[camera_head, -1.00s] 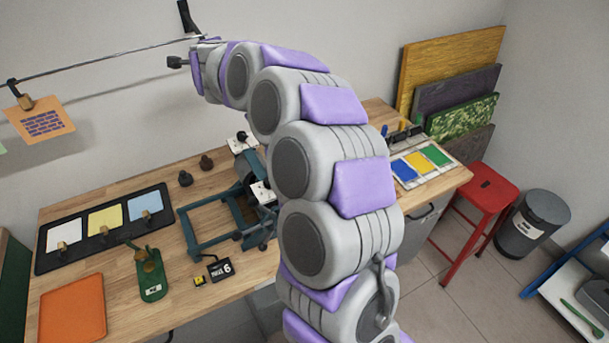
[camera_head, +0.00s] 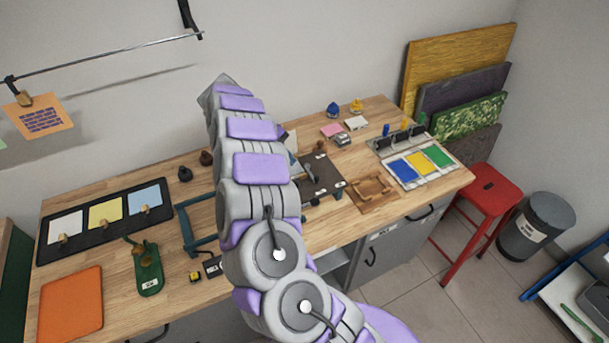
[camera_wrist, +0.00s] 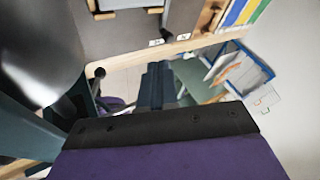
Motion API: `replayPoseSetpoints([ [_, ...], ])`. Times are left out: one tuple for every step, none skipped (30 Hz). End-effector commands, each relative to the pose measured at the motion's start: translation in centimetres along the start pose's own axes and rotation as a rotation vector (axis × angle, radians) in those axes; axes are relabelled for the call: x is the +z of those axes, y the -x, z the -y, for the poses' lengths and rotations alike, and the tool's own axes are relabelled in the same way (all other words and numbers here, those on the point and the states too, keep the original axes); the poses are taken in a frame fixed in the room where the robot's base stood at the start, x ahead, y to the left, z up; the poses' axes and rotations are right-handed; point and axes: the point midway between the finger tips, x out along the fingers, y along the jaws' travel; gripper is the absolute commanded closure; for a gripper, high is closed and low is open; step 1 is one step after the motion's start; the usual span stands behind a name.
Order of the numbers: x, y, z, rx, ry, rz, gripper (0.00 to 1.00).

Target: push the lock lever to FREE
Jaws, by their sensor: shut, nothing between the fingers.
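My gripper (camera_wrist: 157,72) shows in the wrist view as dark shut fingers with nothing between them. In the head view my own arm hides it. A bench device has a teal frame (camera_head: 197,222) and a dark plate (camera_head: 324,168) with small white labels. A grey bar-like part (camera_head: 309,174) stands on the plate; I cannot tell whether it is the lock lever. The wrist view shows a dark plate (camera_wrist: 185,18) with labels at its edge, beyond the fingertips. No FREE mark is readable.
A wooden tray (camera_head: 371,194) and a paint board (camera_head: 393,157) lie right of the device. A green tool (camera_head: 148,271) and orange board (camera_head: 71,303) lie left. A red stool (camera_head: 487,187) stands right of the wooden bench. A large dark rounded surface (camera_wrist: 40,45) fills the wrist view's left.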

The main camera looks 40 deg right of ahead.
Motion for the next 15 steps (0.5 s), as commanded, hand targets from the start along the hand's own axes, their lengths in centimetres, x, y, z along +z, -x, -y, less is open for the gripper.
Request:
replayPoseSetpoints([
  [-0.1, -0.1, -0.2, 0.006, -0.001, -0.006, 1.00],
  [-0.1, -0.1, -0.2, 0.008, -0.001, -0.008, 1.00],
  [-0.1, -0.1, -0.3, 0.009, -0.001, -0.008, 1.00],
  [-0.1, -0.1, -0.3, 0.009, -0.001, -0.008, 1.00],
  [-0.1, -0.1, -0.2, 0.009, -0.001, -0.008, 1.00],
  [-0.1, -0.2, -0.2, 0.009, -0.001, -0.007, 1.00],
  [-0.1, -0.2, -0.2, 0.009, 0.000, -0.007, 1.00],
  [-0.1, -0.2, -0.1, 0.009, 0.000, -0.007, 1.00],
  [0.0, -0.2, -0.1, 0.009, 0.000, -0.007, 1.00],
  [0.0, -0.2, -0.1, 0.009, 0.000, -0.007, 1.00],
  [0.0, -0.3, -0.1, 0.009, 0.000, -0.007, 1.00],
  [0.0, -0.4, -0.1, 0.008, 0.000, -0.007, 1.00],
  [-0.1, -0.6, -0.1, 0.008, 0.000, -0.008, 1.00],
  [-0.1, -0.8, -0.1, 0.008, 0.000, -0.008, 1.00],
  [-0.1, -1.2, -0.1, 0.008, 0.000, -0.008, 1.00],
])
